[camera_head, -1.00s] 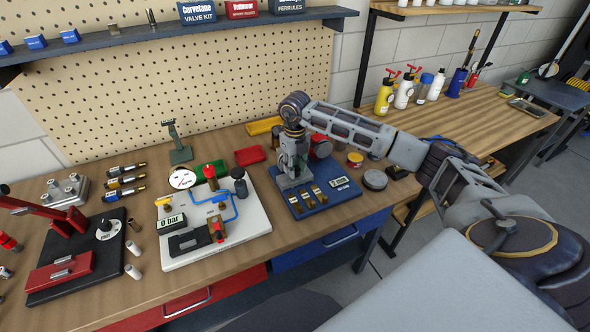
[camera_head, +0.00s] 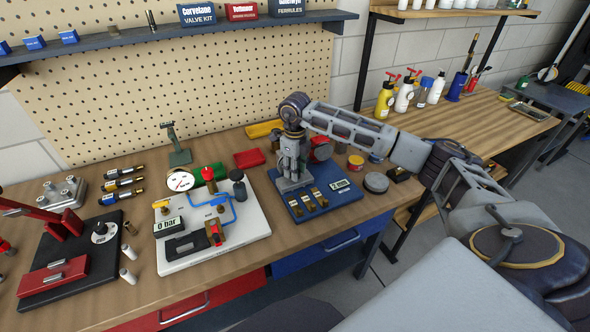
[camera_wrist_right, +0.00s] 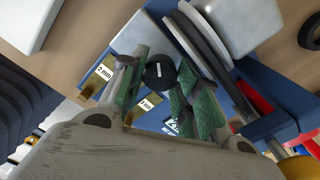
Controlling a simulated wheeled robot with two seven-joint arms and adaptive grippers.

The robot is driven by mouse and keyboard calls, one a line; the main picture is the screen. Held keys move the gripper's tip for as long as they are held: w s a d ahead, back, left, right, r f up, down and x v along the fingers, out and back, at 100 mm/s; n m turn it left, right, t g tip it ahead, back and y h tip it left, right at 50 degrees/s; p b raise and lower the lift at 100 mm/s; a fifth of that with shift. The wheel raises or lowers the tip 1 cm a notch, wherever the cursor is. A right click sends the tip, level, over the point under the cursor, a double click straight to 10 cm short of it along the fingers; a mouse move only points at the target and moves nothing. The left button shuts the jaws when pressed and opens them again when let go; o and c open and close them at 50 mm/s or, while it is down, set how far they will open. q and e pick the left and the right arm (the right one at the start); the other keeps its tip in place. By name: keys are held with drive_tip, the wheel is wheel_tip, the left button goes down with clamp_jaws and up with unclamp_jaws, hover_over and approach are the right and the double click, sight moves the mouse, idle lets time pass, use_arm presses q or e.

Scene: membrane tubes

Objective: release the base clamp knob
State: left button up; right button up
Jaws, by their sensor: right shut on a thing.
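A blue board (camera_head: 340,205) with brass pieces and a small display stands on the bench. My right gripper (camera_head: 291,182) reaches down to its back left part and hides what lies below it in the head view. In the right wrist view a round black knob (camera_wrist_right: 158,76) with a white line on top sits between the green-padded fingers of this gripper (camera_wrist_right: 160,84). The fingers are shut on the knob from both sides. Brass pieces (camera_wrist_right: 96,80) labelled in mm lie beside it. My left gripper is out of view.
A white board (camera_head: 245,240) with valves, a gauge and blue tubing stands to the left. Further left is a black base (camera_head: 100,265) with a red lever and a dial. Round tins (camera_head: 376,182) and a red-topped object stand close to the right of my gripper.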

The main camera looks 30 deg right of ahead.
drive_tip(key=shift+r, duration=0.1)
drive_tip(key=o, duration=0.8)
drive_tip(key=shift+m, duration=0.3)
drive_tip(key=shift+m+p, duration=0.3)
drive_tip(key=shift+p, duration=0.05)
